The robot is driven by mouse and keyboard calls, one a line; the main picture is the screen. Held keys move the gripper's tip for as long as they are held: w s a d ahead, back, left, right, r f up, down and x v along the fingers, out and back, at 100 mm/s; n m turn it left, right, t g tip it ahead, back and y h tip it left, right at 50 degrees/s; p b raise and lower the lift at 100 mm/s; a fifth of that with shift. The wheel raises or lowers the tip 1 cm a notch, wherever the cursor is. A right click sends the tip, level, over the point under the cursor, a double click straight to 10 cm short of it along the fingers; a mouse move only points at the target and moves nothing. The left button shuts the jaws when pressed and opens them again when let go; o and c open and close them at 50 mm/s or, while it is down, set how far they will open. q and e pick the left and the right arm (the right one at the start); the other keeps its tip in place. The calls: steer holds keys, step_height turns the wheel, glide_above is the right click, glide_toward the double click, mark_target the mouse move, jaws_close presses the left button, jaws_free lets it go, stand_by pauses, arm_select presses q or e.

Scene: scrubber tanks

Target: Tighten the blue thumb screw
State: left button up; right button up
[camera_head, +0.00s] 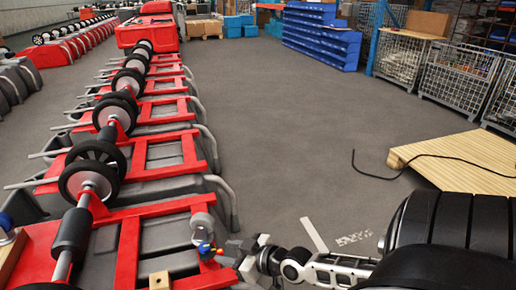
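A small blue thumb screw (204,248) shows at the lower middle, on the near red frame, with small red and yellow bits right beside it. A round grey piece (203,225) stands just above it. My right gripper (228,260) comes in from the right with its tip beside the blue screw. Its fingers are small and partly merge with the parts around them, so I cannot tell whether they are open, shut or touching the screw. My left gripper is not in view.
A row of red and grey scrubber tanks (150,165) with black wheels runs into the distance. A wooden block (159,280) sits left of the gripper. A wooden pallet (470,155) with a black cable lies at right. Grey floor (290,130) between is clear.

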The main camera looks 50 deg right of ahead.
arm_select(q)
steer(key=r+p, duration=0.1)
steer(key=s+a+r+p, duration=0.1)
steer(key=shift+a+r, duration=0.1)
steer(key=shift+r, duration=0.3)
arm_select(e)
steer(key=v, duration=0.9)
steer(key=shift+s, duration=0.2)
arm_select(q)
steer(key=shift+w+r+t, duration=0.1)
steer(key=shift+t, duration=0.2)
